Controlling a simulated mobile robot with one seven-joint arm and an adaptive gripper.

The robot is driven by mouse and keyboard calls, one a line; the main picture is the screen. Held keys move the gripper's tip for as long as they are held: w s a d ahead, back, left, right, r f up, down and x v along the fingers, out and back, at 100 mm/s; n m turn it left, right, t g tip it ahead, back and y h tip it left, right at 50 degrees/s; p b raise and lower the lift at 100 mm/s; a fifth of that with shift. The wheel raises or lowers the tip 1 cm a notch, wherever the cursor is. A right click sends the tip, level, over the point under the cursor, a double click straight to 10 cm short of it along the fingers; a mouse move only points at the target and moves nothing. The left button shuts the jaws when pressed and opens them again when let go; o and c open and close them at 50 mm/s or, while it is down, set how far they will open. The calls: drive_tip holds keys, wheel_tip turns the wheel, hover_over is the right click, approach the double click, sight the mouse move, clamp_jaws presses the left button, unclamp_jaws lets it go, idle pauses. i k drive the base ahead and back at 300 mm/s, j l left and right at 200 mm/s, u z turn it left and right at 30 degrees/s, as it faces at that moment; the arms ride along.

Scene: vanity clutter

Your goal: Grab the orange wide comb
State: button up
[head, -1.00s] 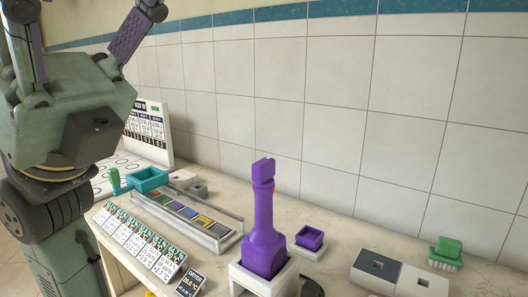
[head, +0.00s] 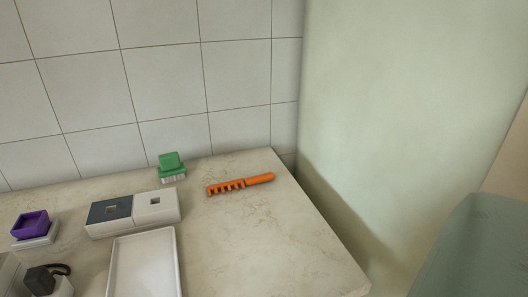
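The orange wide comb (head: 240,185) lies flat on the counter near its right back corner, in the head view. Its toothed end points left and its plain handle points right. Nothing covers it, and the counter around it is bare. My gripper is not in the head view now, so whether it is open or shut does not show.
A green brush (head: 171,167) stands left of the comb by the tiled wall. A dark and white block (head: 157,207), a white tray (head: 146,265) and a purple square cup (head: 30,226) lie further left. The counter (head: 270,245) is clear in front of the comb, up to its right edge.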

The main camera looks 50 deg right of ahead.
sight(261, 178)
drive_tip(key=k+l+z, duration=0.1)
drive_tip(key=z, duration=0.35)
drive_tip(key=l+z, duration=0.25)
drive_tip(key=z, duration=0.2)
drive_tip(key=k, duration=0.05)
